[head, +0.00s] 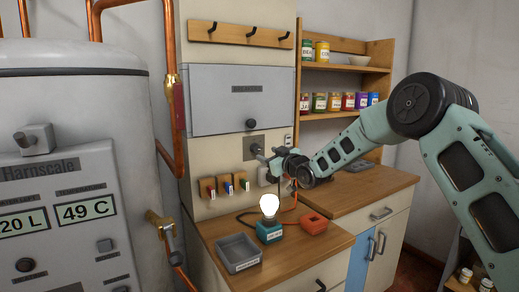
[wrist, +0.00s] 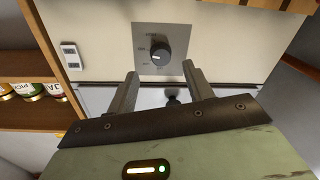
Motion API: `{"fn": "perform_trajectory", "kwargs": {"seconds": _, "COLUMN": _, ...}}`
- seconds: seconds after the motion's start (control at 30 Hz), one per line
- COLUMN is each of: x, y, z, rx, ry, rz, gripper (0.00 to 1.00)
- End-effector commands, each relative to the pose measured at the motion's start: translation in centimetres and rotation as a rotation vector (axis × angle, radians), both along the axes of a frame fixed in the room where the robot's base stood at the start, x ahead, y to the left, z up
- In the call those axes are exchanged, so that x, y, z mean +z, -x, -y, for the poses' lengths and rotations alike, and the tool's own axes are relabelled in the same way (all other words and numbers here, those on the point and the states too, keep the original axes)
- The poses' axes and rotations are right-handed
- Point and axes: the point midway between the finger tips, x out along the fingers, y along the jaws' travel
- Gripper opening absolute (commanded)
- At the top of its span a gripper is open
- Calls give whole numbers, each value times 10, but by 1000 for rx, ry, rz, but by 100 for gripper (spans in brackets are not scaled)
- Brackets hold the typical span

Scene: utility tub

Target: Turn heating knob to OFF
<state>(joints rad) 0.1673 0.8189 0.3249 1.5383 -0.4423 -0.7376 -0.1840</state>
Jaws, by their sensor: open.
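A round black knob (wrist: 160,53) with a small light mark sits on a square grey plate on the cream wall panel. Small labels surround it, too small to read. In the head view the grey plate (head: 252,141) shows, partly covered by my gripper (head: 262,155). In the wrist view my gripper (wrist: 160,72) is open and empty, its two fingers pointing toward the knob. The knob lies just beyond the fingertips, roughly centred between them, and appears apart from them. Whether this is the heating knob cannot be read.
A grey cabinet front (head: 238,98) with a black pull is above the plate. A boiler (head: 70,100) with displays and controls is at left.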

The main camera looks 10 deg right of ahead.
Motion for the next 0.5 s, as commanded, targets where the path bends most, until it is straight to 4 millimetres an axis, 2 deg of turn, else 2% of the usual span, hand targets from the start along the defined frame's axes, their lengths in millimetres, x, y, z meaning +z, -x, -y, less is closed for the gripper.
{"fn": "perform_trajectory", "kwargs": {"seconds": 0.2, "x": 1, "y": -34, "z": -13, "rx": 0, "ry": -2, "rz": 0, "gripper": 52}}
{"fn": "perform_trajectory", "kwargs": {"seconds": 0.5, "x": 0, "y": -57, "z": -22, "rx": 1, "ry": 0, "rz": 0, "gripper": 52}}
